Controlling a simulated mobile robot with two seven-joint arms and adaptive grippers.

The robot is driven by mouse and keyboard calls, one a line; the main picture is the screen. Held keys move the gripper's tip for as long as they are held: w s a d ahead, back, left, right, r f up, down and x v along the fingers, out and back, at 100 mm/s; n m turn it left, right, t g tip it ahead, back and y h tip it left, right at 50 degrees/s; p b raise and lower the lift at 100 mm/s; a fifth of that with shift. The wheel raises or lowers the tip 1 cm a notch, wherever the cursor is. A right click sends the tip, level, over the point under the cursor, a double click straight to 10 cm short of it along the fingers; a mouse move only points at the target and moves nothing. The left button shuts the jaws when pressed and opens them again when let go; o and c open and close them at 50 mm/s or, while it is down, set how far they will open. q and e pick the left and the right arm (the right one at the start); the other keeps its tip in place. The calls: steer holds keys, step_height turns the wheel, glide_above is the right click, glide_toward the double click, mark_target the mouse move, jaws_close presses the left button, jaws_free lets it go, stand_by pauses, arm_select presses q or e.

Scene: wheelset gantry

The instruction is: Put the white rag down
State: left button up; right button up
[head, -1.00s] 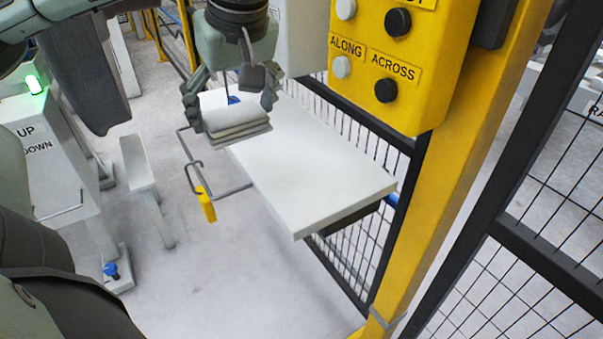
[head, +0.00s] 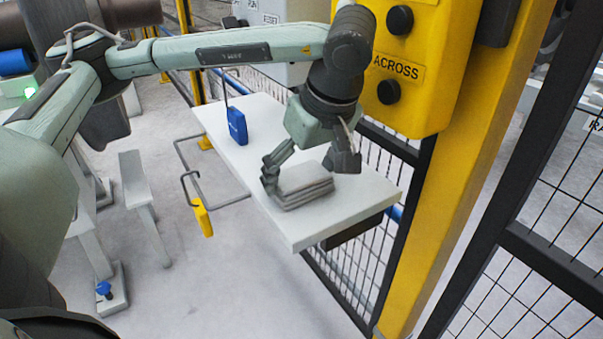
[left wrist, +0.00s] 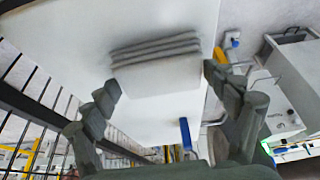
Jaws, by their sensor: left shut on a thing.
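The white rag (head: 303,190) is a folded, layered pad that looks light grey, over the near right part of the white shelf (head: 364,204). My left gripper (head: 308,174) points down with a finger on each side of the rag and is shut on it. The rag's underside is at or just above the shelf top; I cannot tell if it touches. In the left wrist view the rag (left wrist: 157,62) sits between the fingertips, its layered edge facing away, with the white shelf behind it. My right gripper is not in view.
A yellow button box (head: 425,95) and dark mesh fence rise close on the right. The shelf's left part is mostly clear.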

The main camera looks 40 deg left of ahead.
arm_select(q)
steer(key=o, duration=0.8)
steer(key=shift+f, duration=0.15)
steer(key=shift+o, duration=0.8)
